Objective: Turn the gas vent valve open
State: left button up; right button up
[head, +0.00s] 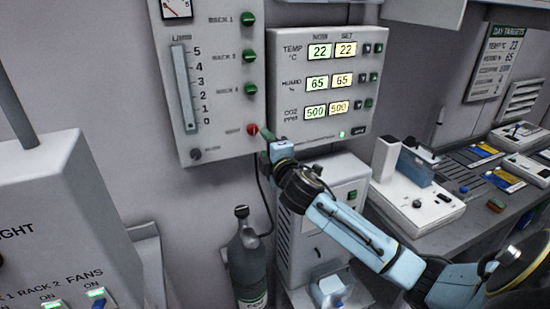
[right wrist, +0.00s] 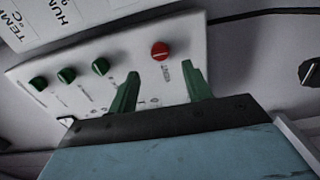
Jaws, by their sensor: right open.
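The gas vent valve appears to be the small red knob (head: 252,129) at the lower right of the left wall panel, below a column of green knobs. My right gripper (head: 266,141) is just below and right of the knob in the head view. In the right wrist view its two green fingers (right wrist: 162,88) are spread apart and empty, with the knob ahead, between and beyond their tips. My left gripper is not in view.
The left panel (head: 219,133) carries a flow tube and green knobs (right wrist: 100,66). The climate display panel (head: 290,116) adjoins it on the right. A grey gas bottle (head: 248,262) and a white cabinet (head: 345,180) stand below. A bench with devices (head: 415,205) is at right.

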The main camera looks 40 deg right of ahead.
jog(key=shift+v, duration=2.75)
